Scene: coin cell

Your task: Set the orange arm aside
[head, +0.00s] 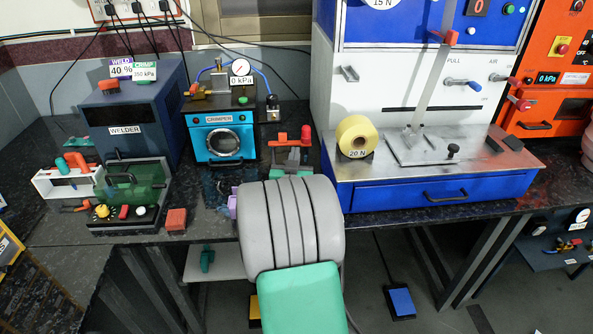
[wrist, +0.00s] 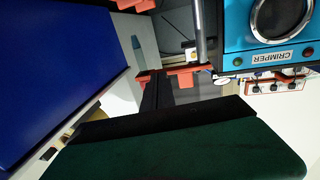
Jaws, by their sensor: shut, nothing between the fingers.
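A low grey fixture with an orange-red arm (head: 290,137) across its top stands on the bench, right of the blue crimper (head: 220,137). In the wrist view, orange pieces (wrist: 185,77) that look like this fixture's show beside my finger ends, below the upside-down crimper (wrist: 268,35). My gripper (wrist: 157,84) has its dark fingers together and empty. Its tips look close to the orange pieces, but I cannot tell whether they touch. In the head view my own arm hides the gripper.
The blue and white pull tester (head: 408,193) stands right of the fixture, with a yellow roll (head: 356,136) on it. The welder (head: 125,120) and a green-topped control box (head: 135,180) stand left. A small orange-red block (head: 176,220) sits at the bench's front edge.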

